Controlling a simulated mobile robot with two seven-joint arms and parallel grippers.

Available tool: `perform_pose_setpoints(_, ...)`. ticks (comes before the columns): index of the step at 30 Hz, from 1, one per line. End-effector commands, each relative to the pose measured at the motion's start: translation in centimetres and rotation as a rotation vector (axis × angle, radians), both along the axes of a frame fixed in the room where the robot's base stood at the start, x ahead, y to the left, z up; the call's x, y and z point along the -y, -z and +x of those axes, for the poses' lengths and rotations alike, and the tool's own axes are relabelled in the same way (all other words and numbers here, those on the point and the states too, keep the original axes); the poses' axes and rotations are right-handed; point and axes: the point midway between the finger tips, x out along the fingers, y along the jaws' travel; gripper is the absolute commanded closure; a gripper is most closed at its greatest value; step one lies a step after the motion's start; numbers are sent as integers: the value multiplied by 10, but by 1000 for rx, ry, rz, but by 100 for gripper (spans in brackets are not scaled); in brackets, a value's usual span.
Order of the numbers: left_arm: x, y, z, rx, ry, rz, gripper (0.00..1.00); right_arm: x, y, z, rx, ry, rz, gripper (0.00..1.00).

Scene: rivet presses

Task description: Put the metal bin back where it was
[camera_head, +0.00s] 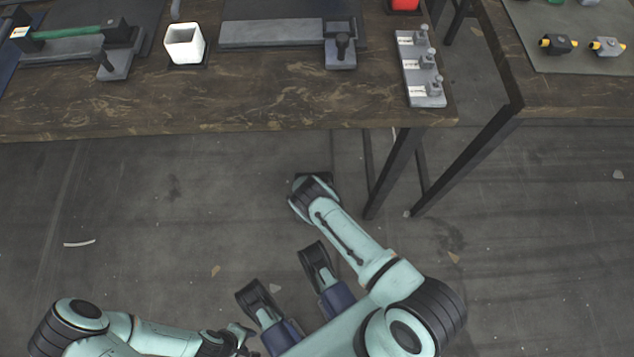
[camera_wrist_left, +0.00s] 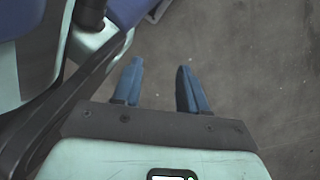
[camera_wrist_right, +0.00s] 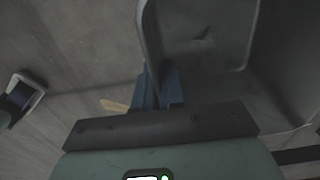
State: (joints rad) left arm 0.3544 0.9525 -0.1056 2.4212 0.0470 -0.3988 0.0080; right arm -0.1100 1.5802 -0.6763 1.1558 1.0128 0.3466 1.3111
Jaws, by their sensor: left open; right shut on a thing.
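In the right wrist view, my right gripper (camera_wrist_right: 162,88) is shut on the rim or wall of a grey metal bin (camera_wrist_right: 205,45). The bin's inside faces the camera, and its far part runs out of the picture. In the head view my right arm reaches out over the floor before the table, its hand and the bin mostly hidden behind the wrist. My left gripper (camera_wrist_left: 160,85) is open and empty over bare floor. In the head view my left gripper (camera_head: 240,334) is low, near the bottom edge.
A wooden table (camera_head: 250,110) spans the back, with a white square cup (camera_head: 184,45), a press (camera_head: 270,35) and a grey rack (camera_head: 420,68) on it. A second table (camera_head: 560,95) stands at the right. Dark table legs (camera_head: 398,170) stand between them. The floor (camera_head: 150,210) is mostly clear.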

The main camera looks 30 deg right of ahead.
Motion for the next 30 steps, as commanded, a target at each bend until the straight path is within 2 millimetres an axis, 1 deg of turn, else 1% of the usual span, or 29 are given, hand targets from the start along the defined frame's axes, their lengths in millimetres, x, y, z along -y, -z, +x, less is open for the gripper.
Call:
perform_pose_setpoints(7,-1,0,-1,-3,-1,1,57,0,-1,2,4,0,0,100)
perform_pose_setpoints(11,-1,0,-1,-2,0,1,57,0,3,2,4,0,-1,100)
perform_pose_setpoints(12,-1,0,0,-2,-1,1,57,-1,3,1,1,1,0,81)
perform_pose_setpoints(13,-1,0,0,-2,-1,1,57,-1,3,1,1,1,0,72)
perform_pose_setpoints(14,-1,0,0,-1,-1,1,57,-1,3,1,1,1,0,66)
perform_pose_setpoints(22,-1,0,0,0,0,1,57,0,3,1,1,1,0,66)
perform_pose_setpoints(25,0,0,0,0,0,1,57,-1,-1,1,1,1,0,66)
perform_pose_setpoints(29,1,-8,13,45,5,3,57,0,-22,1,3,3,1,66)
perform_pose_setpoints(30,2,-11,19,64,7,5,57,0,-30,1,3,4,2,66)
